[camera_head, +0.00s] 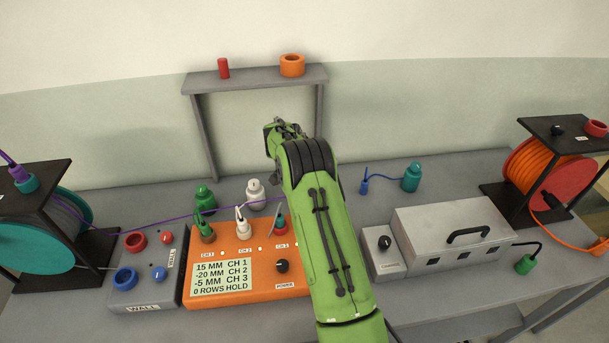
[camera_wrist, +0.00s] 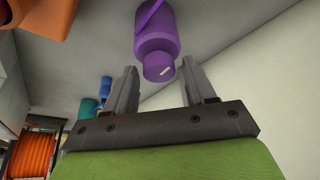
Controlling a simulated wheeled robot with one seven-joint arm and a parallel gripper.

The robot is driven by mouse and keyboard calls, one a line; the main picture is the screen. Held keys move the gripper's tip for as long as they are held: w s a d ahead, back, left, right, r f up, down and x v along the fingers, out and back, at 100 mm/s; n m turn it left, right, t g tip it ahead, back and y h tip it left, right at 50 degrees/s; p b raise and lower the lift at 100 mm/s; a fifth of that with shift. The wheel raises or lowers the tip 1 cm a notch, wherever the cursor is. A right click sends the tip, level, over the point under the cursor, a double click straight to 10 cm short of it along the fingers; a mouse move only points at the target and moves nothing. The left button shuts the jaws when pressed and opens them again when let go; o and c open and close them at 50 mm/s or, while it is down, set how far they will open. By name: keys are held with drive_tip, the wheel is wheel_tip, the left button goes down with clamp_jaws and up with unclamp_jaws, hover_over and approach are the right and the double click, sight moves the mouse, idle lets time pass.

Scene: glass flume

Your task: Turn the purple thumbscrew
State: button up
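The purple thumbscrew (camera_wrist: 158,68) shows in the wrist view as a short knob with a white mark, on the end of a wider purple body (camera_wrist: 156,38). My gripper (camera_wrist: 159,64) is open, with one finger on each side of the knob. A gap shows between the knob and each finger in this view; whether the fingertips reach its depth is hard to tell. In the head view my green arm hides the thumbscrew and the fingers. A purple cord (camera_head: 150,220) runs from the left reel and passes out of sight behind my arm.
An orange control box (camera_head: 230,258) with plugs stands left of my arm, beside a grey WALL box (camera_head: 145,285). Green (camera_head: 204,198) and white (camera_head: 255,193) bodies stand behind it. A grey case (camera_head: 455,240) stands right. A raised shelf (camera_head: 255,78) is behind. Cable reels flank the bench.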

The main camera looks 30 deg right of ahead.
drive_tip(key=shift+o, duration=0.4)
drive_tip(key=p+v, duration=0.1)
drive_tip(key=v, duration=1.4)
drive_tip(key=shift+r, duration=0.35)
drive_tip(key=shift+a, duration=0.1)
drive_tip(key=s+a+r+n+t+y, duration=0.2)
drive_tip(key=s+a+r+n, duration=0.5)
drive_tip(key=s+a+r, duration=0.7)
drive_tip(key=s+a+f+n+t+y, duration=0.1)
drive_tip(key=s+a+f+n, duration=0.1)
drive_tip(key=s, duration=0.7)
drive_tip(key=s+a+f+n+y, duration=0.1)
drive_tip(key=s+a+f+n, duration=0.2)
drive_tip(key=s, duration=0.7)
drive_tip(key=shift+s+a+f+n+t, duration=0.15)
drive_tip(key=shift+a+n+t, duration=0.25)
drive_tip(key=shift+a+n, duration=0.25)
